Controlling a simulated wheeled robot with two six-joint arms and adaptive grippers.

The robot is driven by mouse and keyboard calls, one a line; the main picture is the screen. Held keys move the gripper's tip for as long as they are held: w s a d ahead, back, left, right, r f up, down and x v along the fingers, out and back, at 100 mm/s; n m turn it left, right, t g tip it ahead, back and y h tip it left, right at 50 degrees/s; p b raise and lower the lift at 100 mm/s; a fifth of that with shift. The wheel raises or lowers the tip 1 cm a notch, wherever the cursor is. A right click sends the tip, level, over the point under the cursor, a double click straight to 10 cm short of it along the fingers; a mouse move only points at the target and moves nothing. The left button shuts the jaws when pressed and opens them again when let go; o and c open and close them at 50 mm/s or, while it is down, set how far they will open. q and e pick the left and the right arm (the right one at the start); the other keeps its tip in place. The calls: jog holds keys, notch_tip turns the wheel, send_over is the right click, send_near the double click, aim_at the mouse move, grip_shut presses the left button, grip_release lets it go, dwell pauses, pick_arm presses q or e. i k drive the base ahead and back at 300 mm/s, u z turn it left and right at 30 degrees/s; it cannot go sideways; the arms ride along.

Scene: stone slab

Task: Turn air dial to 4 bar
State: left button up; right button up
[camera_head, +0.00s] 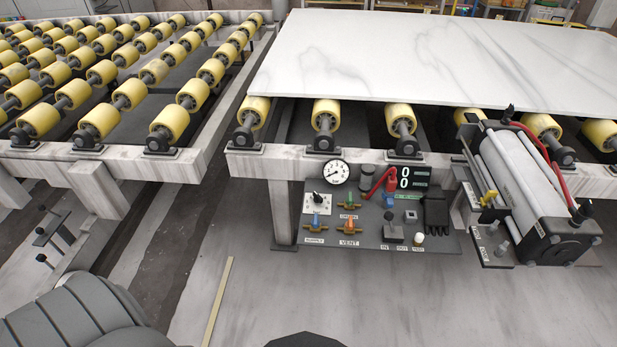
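The air dial (317,200) is a black knob on a small white marked plate, at the upper left of the control panel (372,237). Its marks are too small to read. A round white pressure gauge (335,173) with a dark needle stands just behind it; its reading is not clear. Neither gripper is in view. A grey ribbed part at the lower left looks like my own arm.
Supply (316,223), orange vent (349,227) and green-orange (349,205) valves sit close to the dial. A digital display (404,178) reads zeros. A cylinder unit (525,185) stands at right. A marble slab (440,60) overhangs rollers behind.

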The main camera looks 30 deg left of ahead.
aim_at(317, 199)
jog(key=u, duration=1.25)
jog(key=k, duration=0.35)
jog(key=u, duration=0.75)
jog(key=i, duration=1.4)
jog(key=z, duration=1.55)
jog(key=i, duration=0.7)
jog(key=z, duration=0.65)
